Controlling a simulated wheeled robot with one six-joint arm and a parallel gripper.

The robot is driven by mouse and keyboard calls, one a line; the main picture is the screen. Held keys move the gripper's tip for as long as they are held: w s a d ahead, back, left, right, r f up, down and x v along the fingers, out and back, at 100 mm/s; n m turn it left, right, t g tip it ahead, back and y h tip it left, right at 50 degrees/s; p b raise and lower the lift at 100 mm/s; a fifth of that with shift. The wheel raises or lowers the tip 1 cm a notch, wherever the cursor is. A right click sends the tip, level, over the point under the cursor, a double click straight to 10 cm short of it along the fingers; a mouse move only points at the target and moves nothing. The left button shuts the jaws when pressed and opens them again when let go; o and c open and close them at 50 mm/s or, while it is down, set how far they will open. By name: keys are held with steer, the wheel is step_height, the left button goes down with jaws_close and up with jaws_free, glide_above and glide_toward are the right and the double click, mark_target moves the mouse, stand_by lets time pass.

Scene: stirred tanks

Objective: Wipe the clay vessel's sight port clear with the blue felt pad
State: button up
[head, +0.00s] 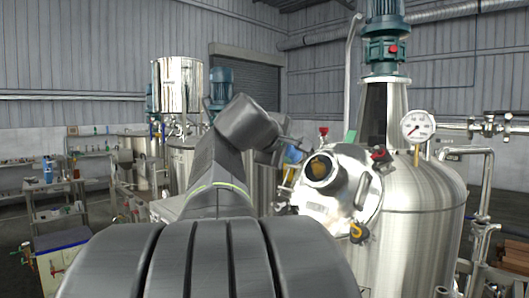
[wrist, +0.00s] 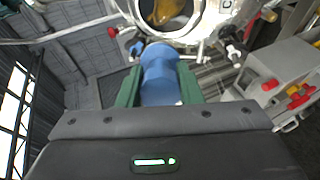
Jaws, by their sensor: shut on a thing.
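A steel vessel (head: 408,225) stands at the right in the head view. On its near side is a round metal sight port (head: 320,172) with an amber-brown patch in its opening. The port also shows at the top of the wrist view (wrist: 170,12), cut by the frame edge. My gripper (wrist: 159,70) has green fingers shut on the blue felt pad (wrist: 160,88). The pad's far end is just below the port's rim in the wrist view; whether it touches cannot be told. In the head view the pad (head: 293,153) is partly hidden, left of the port.
Clamps and small valves surround the port, including a red knob (head: 324,131). A pressure gauge (head: 418,126) and pipes sit at the right. Other tanks stand behind my arm. A shelf (head: 55,205) with bottles is at the far left.

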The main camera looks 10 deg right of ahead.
mark_target(301, 158)
steer(key=shift+s+a+r+p, duration=0.3)
steer(key=shift+s+a+r, duration=0.45)
steer(key=shift+a, duration=0.25)
steer(key=shift+w+d+f+b, duration=0.2)
steer(key=shift+w+d+f, duration=0.5)
steer(key=shift+d, duration=0.2)
steer(key=shift+w+d+f+b, duration=0.25)
steer(key=shift+w+d+f, duration=0.45)
steer(key=shift+d, duration=0.2)
steer(key=shift+w+d+f+b, duration=0.2)
steer(key=shift+w+d+f, duration=0.45)
steer(key=shift+d, duration=0.25)
steer(key=shift+w+d+f, duration=0.25)
steer(key=shift+d+f, duration=0.1)
steer(key=shift+d, duration=0.05)
steer(key=shift+s, duration=0.1)
